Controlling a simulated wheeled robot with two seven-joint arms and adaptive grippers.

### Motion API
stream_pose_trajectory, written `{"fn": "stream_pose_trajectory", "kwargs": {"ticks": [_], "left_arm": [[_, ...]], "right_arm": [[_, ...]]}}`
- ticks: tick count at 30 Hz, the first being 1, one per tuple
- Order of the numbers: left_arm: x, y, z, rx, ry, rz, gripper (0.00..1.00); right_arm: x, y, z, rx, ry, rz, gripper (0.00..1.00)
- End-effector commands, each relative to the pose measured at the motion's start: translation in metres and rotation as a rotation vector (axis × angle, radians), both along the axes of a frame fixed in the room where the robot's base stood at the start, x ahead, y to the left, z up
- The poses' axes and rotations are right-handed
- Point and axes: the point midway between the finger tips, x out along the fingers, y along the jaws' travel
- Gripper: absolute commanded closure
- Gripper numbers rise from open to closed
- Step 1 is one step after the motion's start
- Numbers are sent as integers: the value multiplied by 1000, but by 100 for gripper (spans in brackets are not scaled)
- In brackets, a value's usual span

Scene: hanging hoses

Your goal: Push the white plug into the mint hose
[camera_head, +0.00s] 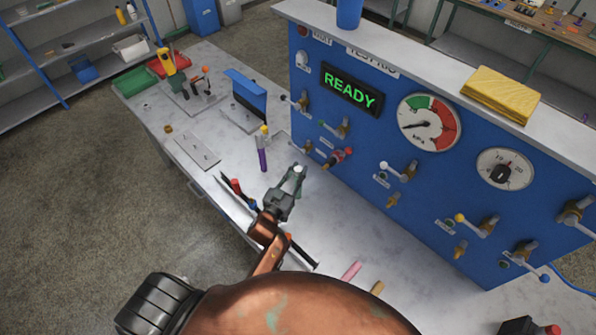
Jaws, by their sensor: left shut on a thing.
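My left gripper (291,184) reaches over the grey bench from the bottom of the head view, below the blue panel. It is shut on a small white piece at its fingertips, which looks like the white plug (299,169). The fingers hide most of the piece. I cannot clearly make out the mint hose; a greenish tint shows around the fingers, but I cannot tell whether it is hose or finger. My right gripper is not in view.
The blue panel (365,155) with levers, gauges and a green READY display stands behind the gripper. A purple tube (262,158) with a yellow top stands to the left. Pink (351,271) and tan (377,288) pieces lie at the front. The bench between them is mostly clear.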

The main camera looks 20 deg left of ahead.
Motion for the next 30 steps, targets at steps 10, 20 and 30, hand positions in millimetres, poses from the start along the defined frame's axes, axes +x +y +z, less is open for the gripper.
{"fn": "stream_pose_trajectory", "kwargs": {"ticks": [10, 20, 30], "left_arm": [[-1, 0, -3, -1, 7, 2, 64], [-1, 0, -3, -1, 6, 1, 61], [-52, 2, -4, -1, 9, 2, 61]], "right_arm": [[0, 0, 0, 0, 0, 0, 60], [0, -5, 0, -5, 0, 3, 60], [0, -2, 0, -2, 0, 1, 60]]}}
